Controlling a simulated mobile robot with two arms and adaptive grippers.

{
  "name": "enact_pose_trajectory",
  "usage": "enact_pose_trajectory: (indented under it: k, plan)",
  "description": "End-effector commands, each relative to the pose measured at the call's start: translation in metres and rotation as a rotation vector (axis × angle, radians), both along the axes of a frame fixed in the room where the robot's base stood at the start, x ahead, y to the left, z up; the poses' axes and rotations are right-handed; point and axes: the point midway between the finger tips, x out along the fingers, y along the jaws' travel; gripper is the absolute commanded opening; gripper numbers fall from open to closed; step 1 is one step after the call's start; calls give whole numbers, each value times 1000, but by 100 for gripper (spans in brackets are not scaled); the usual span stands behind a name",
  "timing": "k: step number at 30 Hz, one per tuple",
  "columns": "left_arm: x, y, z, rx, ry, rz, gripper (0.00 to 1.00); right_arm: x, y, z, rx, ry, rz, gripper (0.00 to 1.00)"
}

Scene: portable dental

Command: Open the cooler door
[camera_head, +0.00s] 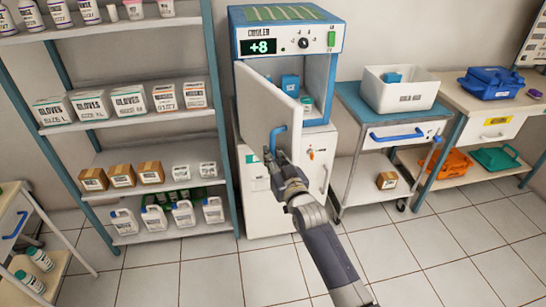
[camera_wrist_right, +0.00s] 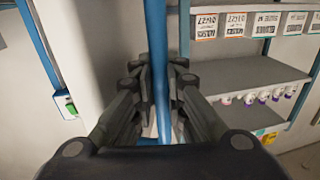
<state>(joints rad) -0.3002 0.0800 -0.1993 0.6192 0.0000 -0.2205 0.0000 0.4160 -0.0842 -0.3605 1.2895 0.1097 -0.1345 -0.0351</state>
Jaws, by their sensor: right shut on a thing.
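The cooler (camera_head: 287,28) stands against the back wall with a lit "+8" display. Its white door (camera_head: 262,112) is partly open, swung out toward the left side. Blue items (camera_head: 290,84) show inside the compartment. My right gripper (camera_head: 280,158) is at the lower part of the blue door handle (camera_head: 278,133). In the right wrist view the blue handle (camera_wrist_right: 156,45) runs upright between the two fingers, and the gripper (camera_wrist_right: 160,100) is shut on it. My left gripper is not in view.
A shelf rack (camera_head: 133,124) with glove boxes and bottles stands left of the cooler, close to the door. A blue-topped cart (camera_head: 360,109) with a white bin (camera_head: 399,97) stands on the right. The tiled floor (camera_head: 220,275) in front is clear.

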Motion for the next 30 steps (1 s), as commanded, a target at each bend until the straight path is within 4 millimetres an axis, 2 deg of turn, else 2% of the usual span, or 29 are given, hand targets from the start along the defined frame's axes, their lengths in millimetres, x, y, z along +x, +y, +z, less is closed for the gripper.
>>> enact_pose_trajectory:
  k: [1, 3, 4, 5, 6, 19, 23, 30]
  plan:
    - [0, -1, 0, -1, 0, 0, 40, -2, -1, -10, -11, 14, -1, 0]
    - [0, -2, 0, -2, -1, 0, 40, -2, -1, -10, -10, 14, -1, 0]
    - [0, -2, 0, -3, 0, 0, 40, -2, -1, -10, -10, 14, -1, 13]
    - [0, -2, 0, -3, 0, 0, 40, -2, -1, -10, -10, 14, -1, 20]
    - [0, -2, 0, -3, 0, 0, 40, -2, -1, -9, -10, 13, -1, 21]
    - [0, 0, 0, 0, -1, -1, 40, -6, -3, -4, -1, 5, 0, 21]
    - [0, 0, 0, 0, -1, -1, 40, -18, -8, -4, -2, 6, -1, 21]
    - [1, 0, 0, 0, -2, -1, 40, -52, -22, -4, -4, 6, -1, 21]
